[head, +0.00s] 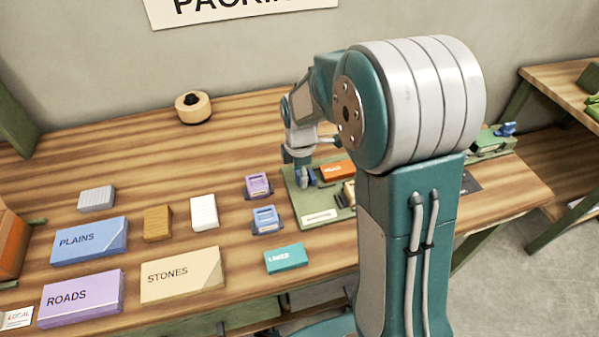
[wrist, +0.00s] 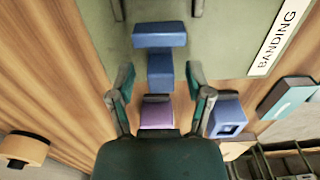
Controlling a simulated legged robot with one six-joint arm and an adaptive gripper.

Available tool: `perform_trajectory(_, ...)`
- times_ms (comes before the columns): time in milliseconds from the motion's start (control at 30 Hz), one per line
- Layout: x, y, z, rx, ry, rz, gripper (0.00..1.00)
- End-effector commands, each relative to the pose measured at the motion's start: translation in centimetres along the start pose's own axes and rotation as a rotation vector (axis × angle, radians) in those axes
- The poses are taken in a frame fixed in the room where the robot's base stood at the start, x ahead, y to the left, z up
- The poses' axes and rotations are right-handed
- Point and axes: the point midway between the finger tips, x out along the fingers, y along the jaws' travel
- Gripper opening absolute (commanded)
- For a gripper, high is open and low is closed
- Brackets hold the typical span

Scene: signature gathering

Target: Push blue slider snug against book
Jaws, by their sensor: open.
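The blue slider (wrist: 160,38) shows in the wrist view as a wide bar with a narrower block behind it, on the green board (wrist: 215,45). My gripper (wrist: 157,82) is open, with one finger on each side of the slider's narrow block; I cannot tell whether they touch it. In the head view my gripper (head: 304,168) points down at the board's left edge, partly covering the slider. An orange book (head: 337,170) lies on the board to the right. My arm hides part of the board. Whether slider and book touch cannot be told.
A lilac holder (head: 258,186), a blue holder (head: 264,220) and a teal book (head: 285,257) stand left of the board. Books marked PLAINS (head: 90,240), ROADS (head: 80,297) and STONES (head: 182,275) lie farther left. A tape roll (head: 193,107) is at the back.

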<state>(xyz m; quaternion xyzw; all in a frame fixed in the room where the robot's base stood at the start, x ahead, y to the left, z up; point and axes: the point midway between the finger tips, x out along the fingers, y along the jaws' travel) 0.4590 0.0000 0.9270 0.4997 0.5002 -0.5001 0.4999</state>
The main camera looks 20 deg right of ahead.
Motion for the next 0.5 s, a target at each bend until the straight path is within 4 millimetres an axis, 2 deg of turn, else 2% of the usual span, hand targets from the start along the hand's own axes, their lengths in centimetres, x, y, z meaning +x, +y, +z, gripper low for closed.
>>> perform_trajectory(67, -0.01, 0.0, -0.04, 0.0, 0.0, 0.0, 0.66)
perform_trajectory(100, -0.01, 0.0, -0.08, 0.0, -0.001, 0.0, 0.57)
perform_trajectory(233, 0.0, 0.03, -0.14, 0.0, -0.001, 0.0, 0.0)
perform_trajectory(500, 0.0, 0.08, 0.13, 0.001, -0.001, 0.001, 0.0)
